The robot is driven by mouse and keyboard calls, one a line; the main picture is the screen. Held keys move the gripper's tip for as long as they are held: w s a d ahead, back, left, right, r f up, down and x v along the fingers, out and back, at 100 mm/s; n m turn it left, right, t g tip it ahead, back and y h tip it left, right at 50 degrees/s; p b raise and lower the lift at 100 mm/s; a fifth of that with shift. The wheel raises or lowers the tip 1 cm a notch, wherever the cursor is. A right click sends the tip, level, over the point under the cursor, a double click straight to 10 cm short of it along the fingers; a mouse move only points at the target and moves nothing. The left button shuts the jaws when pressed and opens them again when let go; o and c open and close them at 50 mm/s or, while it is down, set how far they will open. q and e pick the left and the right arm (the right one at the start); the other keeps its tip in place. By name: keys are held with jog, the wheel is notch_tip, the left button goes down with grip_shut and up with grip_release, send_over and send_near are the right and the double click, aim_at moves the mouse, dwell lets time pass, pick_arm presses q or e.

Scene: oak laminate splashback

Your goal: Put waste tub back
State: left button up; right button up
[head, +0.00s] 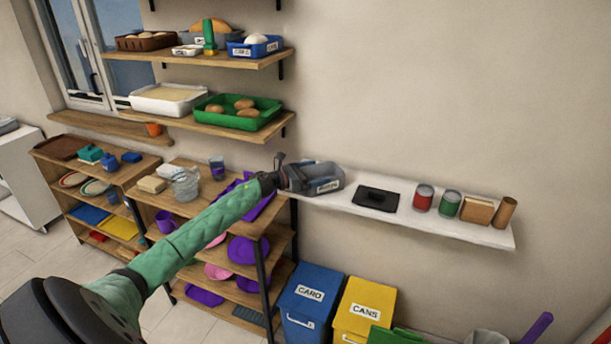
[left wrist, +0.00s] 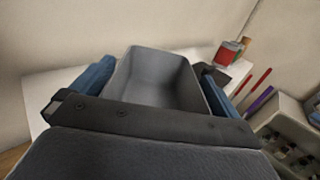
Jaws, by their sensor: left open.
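The grey waste tub (head: 322,179), with a white label on its front, stands at the left end of the white wall shelf (head: 440,219). My left gripper (head: 283,175) is at the tub's left end, with its arm reaching in from the lower left. In the left wrist view the open-topped tub (left wrist: 158,80) looks empty and lies between my two blue-padded fingers, which are open. I cannot tell whether the fingers touch its walls. My right gripper is in neither view.
On the white shelf, right of the tub, are a black flat piece (head: 376,198), a red can (head: 424,197), a green can (head: 450,203), a brown block (head: 477,209) and a brown tube (head: 505,212). Blue (head: 309,297) and yellow (head: 366,309) bins stand below. Wooden shelving (head: 150,200) stands left.

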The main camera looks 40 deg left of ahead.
pick_arm(q)
jog(key=shift+r, duration=0.15)
jog(key=shift+s+a+f+b, duration=0.25)
jog(key=shift+s+a+b, duration=0.2)
jog(key=shift+s, duration=0.15)
jog(key=shift+b+v, duration=0.5)
jog(key=shift+v, duration=0.5)
jog(key=b+v, duration=0.3)
jog(key=v, duration=0.5)
jog(key=shift+s+r+b, duration=0.2)
jog(key=shift+b, duration=0.1)
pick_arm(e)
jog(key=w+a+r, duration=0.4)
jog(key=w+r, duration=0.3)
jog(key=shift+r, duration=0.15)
pick_arm(q)
jog(key=shift+a, duration=0.15)
